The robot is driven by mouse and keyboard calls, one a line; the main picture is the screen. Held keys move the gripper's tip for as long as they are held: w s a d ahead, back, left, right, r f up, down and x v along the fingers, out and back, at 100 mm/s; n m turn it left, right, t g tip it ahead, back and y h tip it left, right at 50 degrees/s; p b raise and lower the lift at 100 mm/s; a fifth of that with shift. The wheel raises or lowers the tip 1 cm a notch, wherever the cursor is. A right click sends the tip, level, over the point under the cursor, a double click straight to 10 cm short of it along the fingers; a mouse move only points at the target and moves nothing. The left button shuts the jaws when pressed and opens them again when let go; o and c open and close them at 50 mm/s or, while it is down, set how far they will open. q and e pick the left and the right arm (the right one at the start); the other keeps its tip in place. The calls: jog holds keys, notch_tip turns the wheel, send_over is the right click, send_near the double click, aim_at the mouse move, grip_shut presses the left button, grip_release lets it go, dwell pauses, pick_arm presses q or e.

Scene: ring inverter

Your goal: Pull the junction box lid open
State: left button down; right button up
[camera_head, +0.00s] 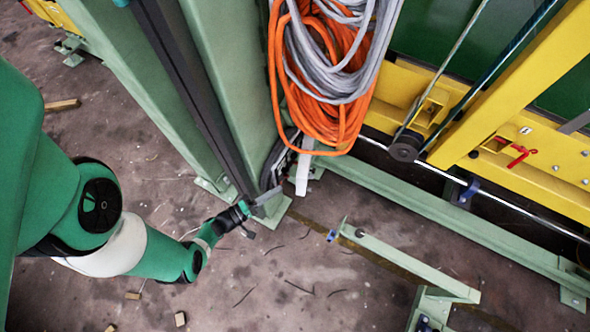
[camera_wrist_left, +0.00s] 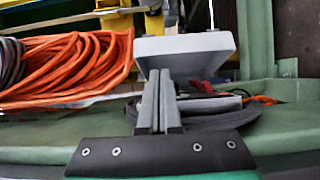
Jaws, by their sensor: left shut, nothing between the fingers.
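A light grey flat plate, which looks like the junction box lid (camera_wrist_left: 190,50), stands just beyond my fingertips in the left wrist view. In the head view a pale narrow slab (camera_head: 304,168), probably the same lid, hangs beside the green column below the orange cable. My left gripper (camera_head: 270,196) is at the foot of that column, just left of the slab. In the wrist view its fingers (camera_wrist_left: 160,88) are together and empty, overlapping the plate's lower edge. I cannot tell whether they touch it. The box behind the lid is mostly hidden. My right gripper is not in view.
Coiled orange cable (camera_head: 340,135) and grey cable (camera_head: 330,50) hang close above. The green column (camera_head: 225,80) stands beside my gripper. A yellow frame (camera_head: 540,185) lies to the right. A low green bracket (camera_head: 405,262) stands on the floor. Floor at lower centre is mostly clear.

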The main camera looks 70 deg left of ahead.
aim_at(298, 176)
pick_arm(q)
jog(key=b+x, duration=0.1)
jog(key=x, duration=0.2)
jog(key=b+x, duration=0.1)
jog(key=x, duration=0.2)
jog(key=b+x, duration=0.1)
jog(key=x, duration=0.3)
jog(key=shift+s+a, duration=0.15)
jog(key=shift+a, duration=0.15)
jog(key=shift+d, duration=0.1)
